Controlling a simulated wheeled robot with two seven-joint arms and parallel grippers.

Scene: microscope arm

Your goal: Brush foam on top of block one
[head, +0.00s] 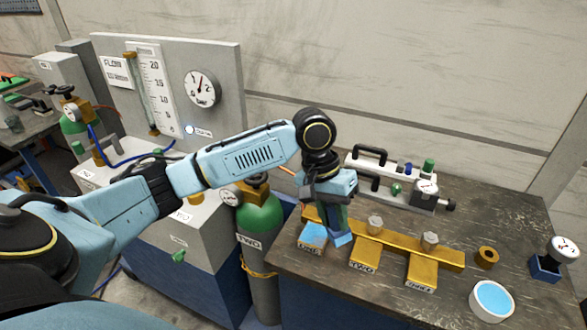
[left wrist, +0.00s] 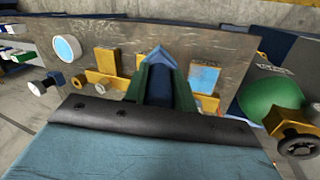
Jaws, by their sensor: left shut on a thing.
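My left gripper (head: 338,228) is over the left end of the brass manifold and shut on a blue brush-like thing (head: 342,239). The blue thing also shows between the fingers in the left wrist view (left wrist: 161,58). Block one (head: 312,238), the leftmost block, lies just left of the gripper. Its top is light blue, and it shows in the left wrist view (left wrist: 205,79). I cannot tell whether the held thing touches it. A white dish of light blue liquid (head: 492,299) stands at the right front; it also shows in the left wrist view (left wrist: 66,48). My right gripper is out of view.
Two more brass blocks, the middle one (head: 364,256) and the right one (head: 421,273), branch off the brass bar (head: 447,260). A brass ring (head: 487,258) and a blue stand with a round top (head: 545,268) stand at right. A green cylinder (head: 261,222) stands left of the table.

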